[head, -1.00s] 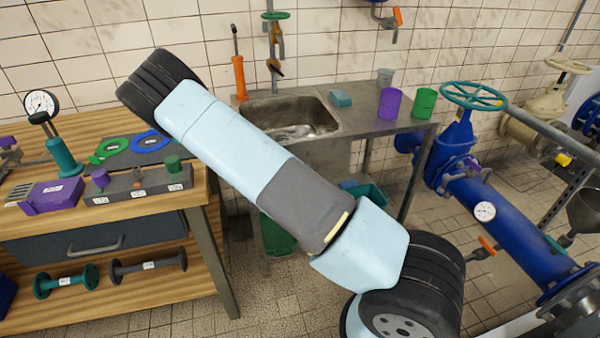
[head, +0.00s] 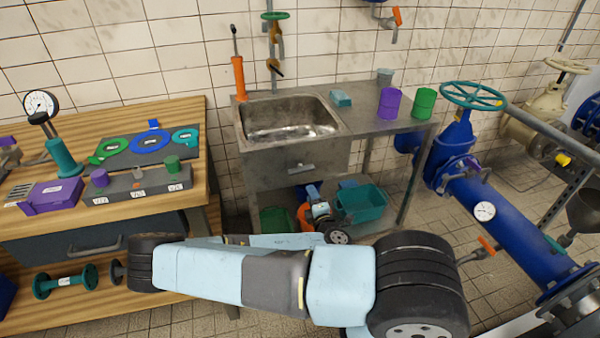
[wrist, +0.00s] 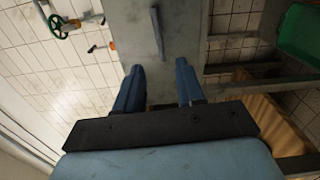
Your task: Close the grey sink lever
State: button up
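The grey sink lever (head: 300,167) is a short bar on the front panel of the metal sink (head: 340,115). It lies nearly level in the head view. In the wrist view the lever (wrist: 157,30) shows as a thin bar on the grey panel, ahead of the gap between my fingers. My gripper (wrist: 160,75) is open and empty, with two blue fingers spread apart. In the head view my gripper (head: 314,190) is small and partly hidden, just below the lever. No contact with the lever shows.
A workbench (head: 205,140) with tools stands left of the sink. A teal bin (head: 360,204) sits under the sink counter. A blue pipe (head: 510,225) with a valve wheel (head: 474,96) is at the right. Purple and green cups stand on the counter.

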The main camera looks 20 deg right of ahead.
aim_at(301, 170)
jog(key=w, duration=1.3)
jog(key=shift+w, duration=0.35)
jog(key=shift+c, duration=0.2)
grip_shut()
